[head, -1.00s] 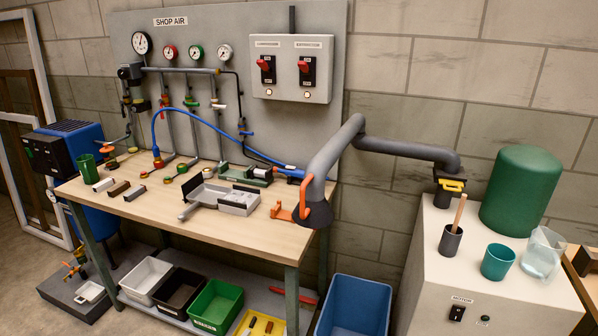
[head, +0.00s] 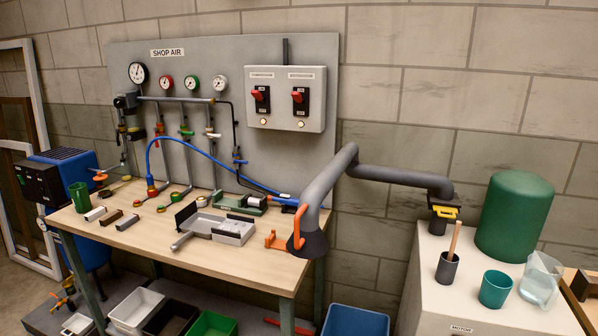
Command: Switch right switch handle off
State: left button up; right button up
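A pale switch box (head: 291,97) is mounted on the grey back panel, above the right part of the workbench. It carries two black switches side by side. The right switch (head: 300,102) has a red handle (head: 297,96) that sticks out toward me. The left switch (head: 262,99) has a similar red handle (head: 257,97). A small lamp sits under each switch, and both look lit with a warm glow. The label above each switch is too small to read surely. Neither of my grippers shows in the head view.
A grey extraction arm (head: 329,182) with a dark hood (head: 308,244) rises over the workbench (head: 190,262), below and right of the switch box. The bench holds tools, a vise and a blue hose. A pale cabinet (head: 440,290) stands right. The space directly before the switches looks clear.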

aim_at(297, 96)
jog(key=i+j, duration=0.3)
jog(key=i+j+z, duration=0.1)
jog(key=i+j, duration=0.15)
jog(key=j, duration=0.25)
jog(key=i+j, duration=0.3)
jog(key=i+j+z, duration=0.1)
jog(key=i+j, duration=0.15)
jog(key=j, duration=0.25)
jog(key=i+j, duration=0.25)
jog(key=j, duration=0.2)
jog(key=i+j, duration=0.25)
jog(key=j, duration=0.2)
jog(key=l+z, duration=0.05)
